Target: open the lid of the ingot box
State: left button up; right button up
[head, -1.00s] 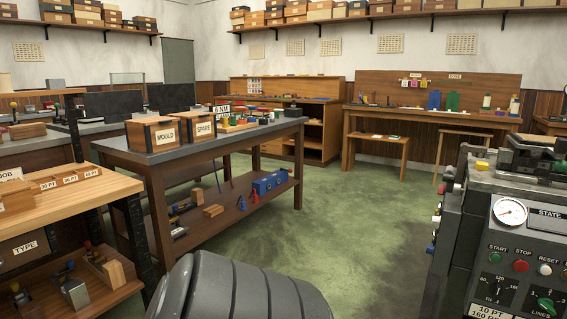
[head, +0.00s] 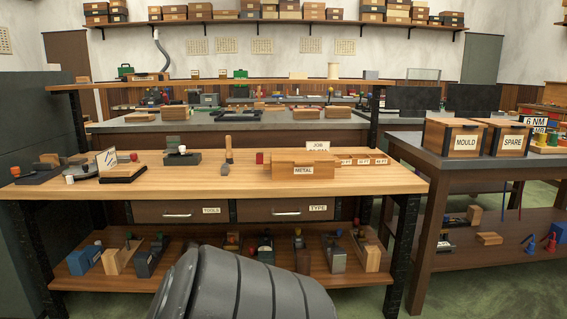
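A light wooden box labelled METAL (head: 283,168) sits on the right part of the wooden workbench in the head view. No label in view reads "ingot", so I cannot be sure that this is the ingot box. Its top looks flat and closed, though the lid's edge is hard to make out at this distance. Neither of my grippers is in view. A dark grey rounded part of my own body fills the bottom middle of the picture.
The wooden workbench (head: 215,184) faces me, with drawers and a loaded lower shelf. A JOB sign (head: 318,146) and small labelled boxes (head: 362,161) stand by the METAL box. MOULD (head: 453,138) and SPARE (head: 506,139) boxes stand on the dark table at right.

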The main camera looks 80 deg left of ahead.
aim_at(298, 157)
jog(key=u, duration=2.45)
